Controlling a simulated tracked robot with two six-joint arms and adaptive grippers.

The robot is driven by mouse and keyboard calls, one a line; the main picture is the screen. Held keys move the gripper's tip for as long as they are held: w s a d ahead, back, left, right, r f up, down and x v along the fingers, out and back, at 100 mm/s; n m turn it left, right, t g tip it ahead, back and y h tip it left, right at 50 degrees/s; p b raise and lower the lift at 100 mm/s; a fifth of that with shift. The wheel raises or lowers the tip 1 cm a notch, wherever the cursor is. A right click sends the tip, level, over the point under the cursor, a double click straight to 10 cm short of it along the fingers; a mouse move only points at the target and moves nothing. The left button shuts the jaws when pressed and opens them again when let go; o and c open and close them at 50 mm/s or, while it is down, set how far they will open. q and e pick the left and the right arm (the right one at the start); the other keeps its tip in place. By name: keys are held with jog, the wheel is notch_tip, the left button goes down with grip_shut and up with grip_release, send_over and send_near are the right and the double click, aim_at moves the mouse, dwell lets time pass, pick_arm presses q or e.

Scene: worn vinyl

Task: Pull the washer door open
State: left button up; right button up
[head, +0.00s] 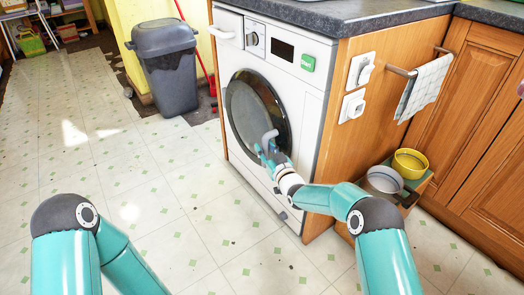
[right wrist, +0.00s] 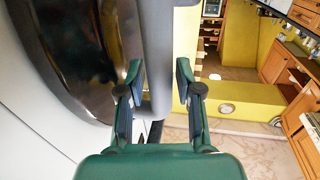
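A grey door handle (head: 269,136) sticks out at the door's right side. My right gripper (head: 270,150) is at the handle's lower part. In the right wrist view the grey handle (right wrist: 157,55) stands between the two fingers of my right gripper (right wrist: 158,82). The fingers are apart, and a narrow gap shows at the right finger. The door glass (right wrist: 90,45) is left of the fingers. My left gripper is out of view.
A wooden cabinet side with white sockets (head: 353,104) is right of the washer. A box with a yellow bowl (head: 410,163) and a grey pot (head: 384,181) stands near my right arm. A grey bin (head: 168,75) stands at the back left. The floor before the washer is clear.

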jog(key=shift+c, duration=0.2)
grip_shut()
